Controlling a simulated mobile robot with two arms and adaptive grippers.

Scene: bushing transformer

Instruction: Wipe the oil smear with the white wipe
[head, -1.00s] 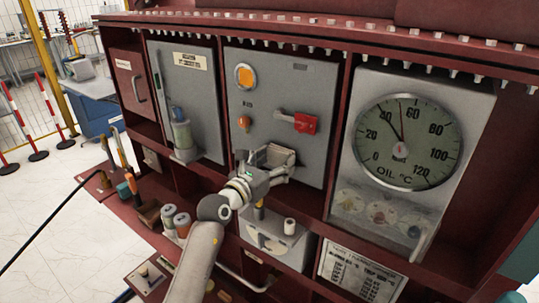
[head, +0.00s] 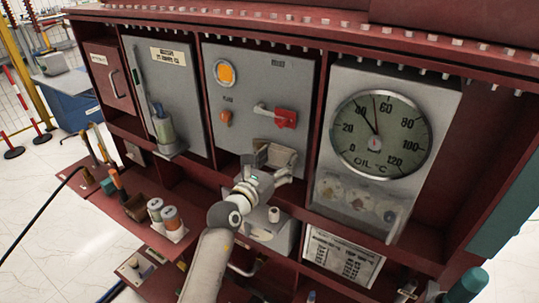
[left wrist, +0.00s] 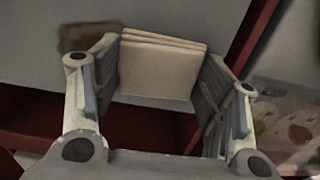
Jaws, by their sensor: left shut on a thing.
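The white wipe (left wrist: 158,68), a folded pad with layered edges, is between the fingers of my left gripper (left wrist: 162,75), which is shut on it. In the head view the wipe (head: 281,156) and my left gripper (head: 272,168) are in front of the lower edge of the middle grey panel. The oil smear (left wrist: 84,37) is a brown patch on the grey panel in the left wrist view. It lies left of the wipe and is partly covered by the left finger. I cannot tell whether the wipe touches the panel. My right gripper is not in view.
The oil gauge (head: 380,135) is to the right. Cans (head: 172,217) stand on the shelf at lower left.

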